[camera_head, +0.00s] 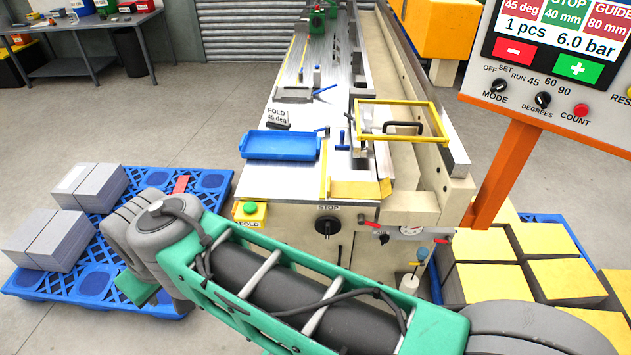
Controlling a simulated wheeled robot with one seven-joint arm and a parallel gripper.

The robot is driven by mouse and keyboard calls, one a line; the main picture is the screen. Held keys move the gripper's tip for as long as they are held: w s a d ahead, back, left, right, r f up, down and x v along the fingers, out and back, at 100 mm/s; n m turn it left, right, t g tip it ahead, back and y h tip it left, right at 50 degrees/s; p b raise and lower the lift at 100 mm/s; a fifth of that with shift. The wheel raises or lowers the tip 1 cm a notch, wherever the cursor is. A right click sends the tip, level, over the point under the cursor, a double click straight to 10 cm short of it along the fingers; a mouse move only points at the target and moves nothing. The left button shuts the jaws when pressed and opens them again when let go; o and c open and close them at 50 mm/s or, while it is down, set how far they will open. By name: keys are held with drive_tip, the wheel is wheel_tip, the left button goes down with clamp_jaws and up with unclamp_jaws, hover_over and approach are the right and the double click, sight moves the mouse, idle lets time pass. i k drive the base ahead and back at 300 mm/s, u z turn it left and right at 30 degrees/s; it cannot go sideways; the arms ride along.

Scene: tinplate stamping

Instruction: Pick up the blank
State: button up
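A flat gold-yellow piece (358,188) lies at the front right of the machine's metal bed (275,183). It looks like a sheet blank, but I cannot tell for sure. A blue tray (280,145) stands on the bed to its left; its inside looks empty. My green and grey arm crosses the foreground from lower right to left, in front of the machine. Its grey joint is over the blue pallet at the left. My gripper is not visible, so I cannot see its fingers or whether it holds anything.
Grey blocks (88,188) sit on a blue pallet (95,285) at the left. Yellow-topped stacks (490,283) stand at the lower right. A control panel (555,75) on an orange post (505,170) rises at the right. A yellow frame guard (440,122) stands over the bed. Floor behind the pallet is clear.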

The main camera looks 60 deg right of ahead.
sight(337, 189)
drive_tip(key=z, duration=0.6)
drive_tip(key=i, duration=0.85)
drive_tip(key=z, duration=0.9)
